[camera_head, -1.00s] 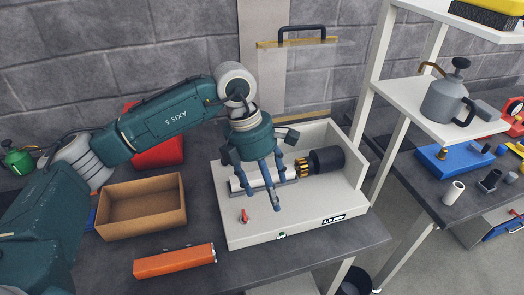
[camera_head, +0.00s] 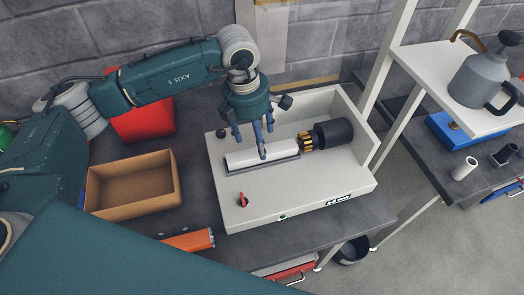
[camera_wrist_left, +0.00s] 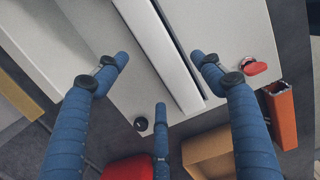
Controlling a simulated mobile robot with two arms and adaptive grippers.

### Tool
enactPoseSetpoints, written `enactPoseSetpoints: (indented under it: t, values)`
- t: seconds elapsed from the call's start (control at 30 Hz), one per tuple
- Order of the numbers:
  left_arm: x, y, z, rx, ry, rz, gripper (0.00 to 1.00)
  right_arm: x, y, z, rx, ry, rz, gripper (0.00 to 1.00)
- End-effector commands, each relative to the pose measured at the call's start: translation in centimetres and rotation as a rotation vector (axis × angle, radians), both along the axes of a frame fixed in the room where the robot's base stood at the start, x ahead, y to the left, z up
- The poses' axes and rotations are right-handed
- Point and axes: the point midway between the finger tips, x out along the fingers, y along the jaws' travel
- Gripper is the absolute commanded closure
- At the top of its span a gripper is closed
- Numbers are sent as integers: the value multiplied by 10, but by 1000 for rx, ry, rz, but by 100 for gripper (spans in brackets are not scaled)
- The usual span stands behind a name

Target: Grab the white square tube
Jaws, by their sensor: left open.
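The white square tube (camera_head: 250,159) lies in a shallow grey-edged holder on the white machine bed, its right end near the brass-coloured jaws of a black chuck. It also shows in the left wrist view (camera_wrist_left: 165,50), running diagonally. My left gripper (camera_head: 254,143) is open and points down over the tube. In the left wrist view my blue fingers (camera_wrist_left: 160,66) lie on either side of the tube's line, with nothing held between them. Whether they touch the tube cannot be told. The fingers hide part of the tube in the head view. My right gripper is not in view.
The black chuck (camera_head: 333,133) and the bed's raised back and right walls stand close to the tube. A red knob (camera_head: 243,199) sits at the front. An open cardboard box (camera_head: 133,203), a red container (camera_head: 143,121) and an orange bar (camera_head: 188,241) are to the left.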

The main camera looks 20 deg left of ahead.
Motion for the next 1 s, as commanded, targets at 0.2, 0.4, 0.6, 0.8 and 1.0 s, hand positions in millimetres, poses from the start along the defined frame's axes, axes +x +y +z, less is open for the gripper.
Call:
enactPoseSetpoints:
  t: [0.2,0.4,0.6,0.8,1.0]
  values:
    - [0,-9,-29,0,6,0,32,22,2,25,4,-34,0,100]
    - [2,-10,-42,-1,2,0,32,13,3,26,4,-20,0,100]
    - [2,-10,-42,-1,2,0,42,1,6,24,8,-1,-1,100]
    - [2,-10,-41,-1,2,0,82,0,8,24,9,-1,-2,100]
    - [3,-10,-40,-2,0,0,99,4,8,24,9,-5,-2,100]
